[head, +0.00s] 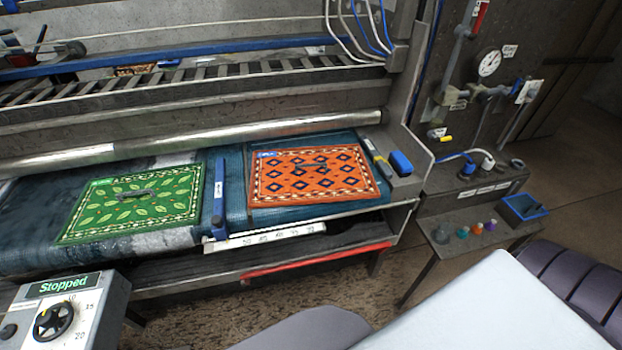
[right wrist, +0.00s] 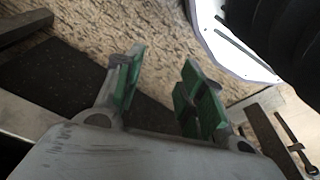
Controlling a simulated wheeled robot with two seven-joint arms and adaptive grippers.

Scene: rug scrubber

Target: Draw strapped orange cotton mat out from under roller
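The orange mat (head: 285,182) with dark blue diamonds and a patterned border lies flat on the wet, dark teal bed in the head view. A small grey strap or handle lies at its middle. Its far edge is close to the long metal roller (head: 250,133), with a narrow strip of bed between them in the picture. My right gripper (right wrist: 160,85) shows in the right wrist view with its green-padded fingers apart and nothing between them, above the pebbly floor. My left gripper is not in either view. Neither gripper is near the mat.
A green leaf-patterned mat (head: 132,202) lies left of a blue divider (head: 219,190). A blue block (head: 401,163) sits at the bed's right. A control box (head: 62,312) reads "Stopped". A red bar (head: 315,261) runs low in front. A side table (head: 470,235) holds small coloured items.

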